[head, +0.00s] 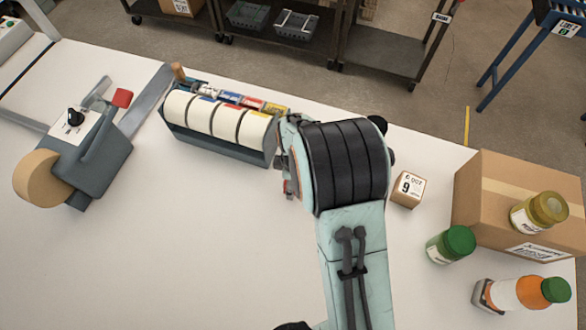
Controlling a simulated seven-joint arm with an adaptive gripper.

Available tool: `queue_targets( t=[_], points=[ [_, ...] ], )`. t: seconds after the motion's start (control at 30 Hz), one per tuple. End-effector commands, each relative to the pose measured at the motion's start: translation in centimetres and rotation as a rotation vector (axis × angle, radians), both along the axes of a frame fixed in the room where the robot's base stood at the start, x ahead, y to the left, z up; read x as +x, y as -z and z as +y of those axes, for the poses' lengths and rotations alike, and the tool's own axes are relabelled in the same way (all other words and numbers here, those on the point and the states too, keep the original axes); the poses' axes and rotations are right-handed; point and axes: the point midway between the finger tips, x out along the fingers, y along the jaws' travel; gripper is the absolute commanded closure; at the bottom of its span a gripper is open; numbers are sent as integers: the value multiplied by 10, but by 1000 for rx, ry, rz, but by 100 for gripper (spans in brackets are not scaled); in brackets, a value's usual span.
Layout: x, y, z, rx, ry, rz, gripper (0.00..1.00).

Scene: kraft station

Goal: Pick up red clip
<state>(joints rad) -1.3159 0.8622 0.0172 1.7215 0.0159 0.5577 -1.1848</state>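No thing that I can clearly tell is a red clip shows in the head view. A small red-orange patch shows at the left edge of my arm's end, partly hidden; I cannot tell what it is. My arm reaches up from the bottom of the picture. Its end, with some dark parts that may belong to my gripper (284,165), is beside the right end of the grey label dispenser (215,143). My arm hides the fingertips, so I cannot see whether they hold anything.
A tape machine (95,155) with a red knob stands at left. At right are a small box marked 9 (408,189), a green-lidded jar (450,245), a carton (485,190) with a jar (539,211) on it, and an orange bottle (528,292). The white table's left front is clear.

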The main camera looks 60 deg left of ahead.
Motion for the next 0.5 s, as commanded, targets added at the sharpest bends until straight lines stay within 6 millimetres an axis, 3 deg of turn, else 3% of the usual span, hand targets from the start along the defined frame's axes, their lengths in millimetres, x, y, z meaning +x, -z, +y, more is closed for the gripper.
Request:
queue_targets(
  t=[0.17, 0.33, 0.5],
  points=[
    [0, 0, 0, 0, 0, 0, 50],
    [0, 0, 0, 0, 0, 0, 100],
    [0, 0, 0, 0, 0, 0, 100]
  ],
)
